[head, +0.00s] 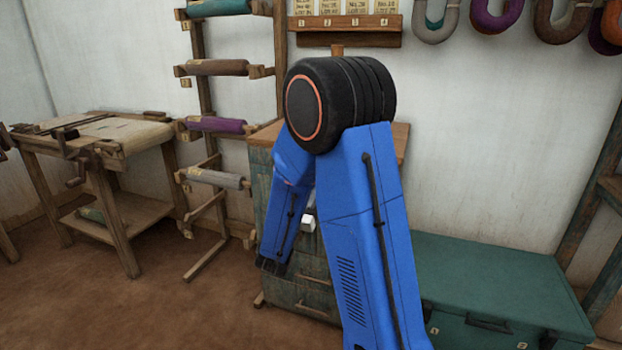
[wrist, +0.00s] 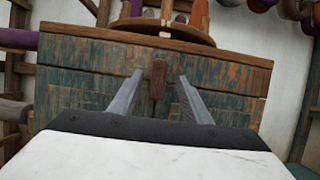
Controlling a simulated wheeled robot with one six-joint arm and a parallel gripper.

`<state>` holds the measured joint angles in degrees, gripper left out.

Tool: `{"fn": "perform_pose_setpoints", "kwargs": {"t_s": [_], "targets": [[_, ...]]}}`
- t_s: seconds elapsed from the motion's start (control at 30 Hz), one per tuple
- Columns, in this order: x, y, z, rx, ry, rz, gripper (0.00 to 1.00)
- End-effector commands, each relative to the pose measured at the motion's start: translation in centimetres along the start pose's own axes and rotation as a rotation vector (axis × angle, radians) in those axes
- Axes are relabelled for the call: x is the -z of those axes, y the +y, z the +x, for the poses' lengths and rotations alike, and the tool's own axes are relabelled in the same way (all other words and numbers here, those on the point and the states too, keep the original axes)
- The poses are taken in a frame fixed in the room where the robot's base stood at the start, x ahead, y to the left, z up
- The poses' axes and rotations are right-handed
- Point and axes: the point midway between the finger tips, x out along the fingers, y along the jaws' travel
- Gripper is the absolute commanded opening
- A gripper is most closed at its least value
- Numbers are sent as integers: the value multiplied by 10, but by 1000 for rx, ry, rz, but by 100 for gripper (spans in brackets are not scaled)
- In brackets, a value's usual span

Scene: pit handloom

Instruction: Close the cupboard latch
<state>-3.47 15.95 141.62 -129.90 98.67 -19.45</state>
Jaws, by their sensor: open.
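The cupboard (wrist: 90,85) has worn blue-green plank fronts and a brown wooden top. In the head view the cupboard (head: 312,302) stands against the back wall, largely behind my blue arm. The latch (wrist: 157,80) looks like a small upright wooden bar on the cupboard's front. My gripper (wrist: 160,75) is open, with one grey finger to each side of the latch in the picture. I cannot tell whether the fingers touch it or stop short of it. In the head view the latch and the fingers are hidden by my arm.
A green chest (head: 490,285) stands to the right of the cupboard. A rack (head: 197,90) of yarn rolls stands to the left, with a wooden workbench (head: 110,140) beyond. A round wooden stand (wrist: 160,30) sits on the cupboard top. Brown floor (head: 150,300) lies open at front left.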

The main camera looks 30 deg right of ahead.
Motion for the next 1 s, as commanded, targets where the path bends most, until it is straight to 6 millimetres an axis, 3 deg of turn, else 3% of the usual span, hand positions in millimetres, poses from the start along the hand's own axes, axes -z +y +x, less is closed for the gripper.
{"fn": "perform_pose_setpoints", "kwargs": {"t_s": [0.2,0.4,1.0], "targets": [[0,1,-39,-4,0,0,44],[0,1,-60,-2,0,-1,44],[0,0,-67,0,0,0,44]]}}
